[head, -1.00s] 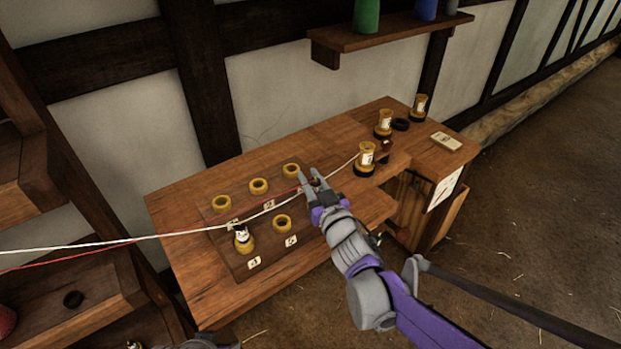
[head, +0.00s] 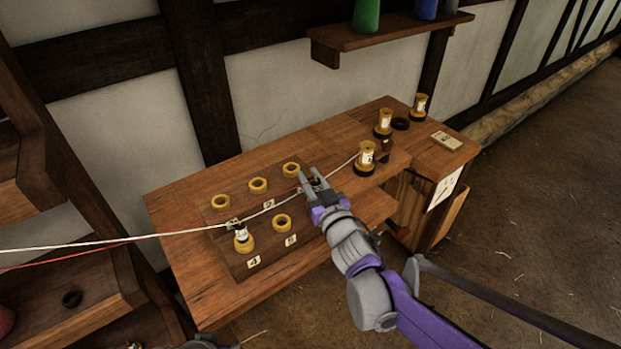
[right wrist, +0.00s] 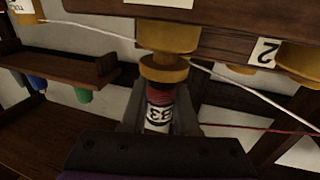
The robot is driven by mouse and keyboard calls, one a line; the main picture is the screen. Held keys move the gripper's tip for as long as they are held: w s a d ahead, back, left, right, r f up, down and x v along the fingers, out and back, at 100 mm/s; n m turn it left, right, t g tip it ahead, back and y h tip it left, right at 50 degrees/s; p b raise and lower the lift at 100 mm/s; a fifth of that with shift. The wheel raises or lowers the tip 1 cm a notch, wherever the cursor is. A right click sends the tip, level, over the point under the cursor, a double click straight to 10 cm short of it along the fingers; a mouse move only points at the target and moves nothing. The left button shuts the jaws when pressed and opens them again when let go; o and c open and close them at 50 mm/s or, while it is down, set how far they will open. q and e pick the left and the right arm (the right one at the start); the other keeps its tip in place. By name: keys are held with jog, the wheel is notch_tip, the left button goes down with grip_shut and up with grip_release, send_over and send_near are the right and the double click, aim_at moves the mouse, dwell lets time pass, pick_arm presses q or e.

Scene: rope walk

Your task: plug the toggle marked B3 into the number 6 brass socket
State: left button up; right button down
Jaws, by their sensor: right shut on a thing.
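My right gripper (head: 309,177) is over the right end of the socket board (head: 242,268). It is shut on a toggle (right wrist: 159,115) with a white label reading B3 and red cord wound on it. In the right wrist view, which is upside down, a brass rim (right wrist: 163,71) at the toggle's end lines up with a brass socket (right wrist: 168,37) on the board. I cannot tell whether the toggle is seated. That socket's number is not readable, and in the head view my gripper hides this spot.
Empty brass sockets (head: 258,186) stand left of my gripper; another toggle (head: 241,236) is in socket 4. A white cord (head: 180,234) runs across the board to a labelled toggle (head: 367,156) on the bench. More toggles (head: 383,122) stand further right.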

jog(key=shift+f+b, duration=0.5)
jog(key=shift+f, duration=0.1)
jog(key=c, duration=0.9)
grip_release()
jog(key=shift+c, duration=0.2)
jog(key=shift+s, duration=0.1)
jog(key=shift+v, duration=5.45)
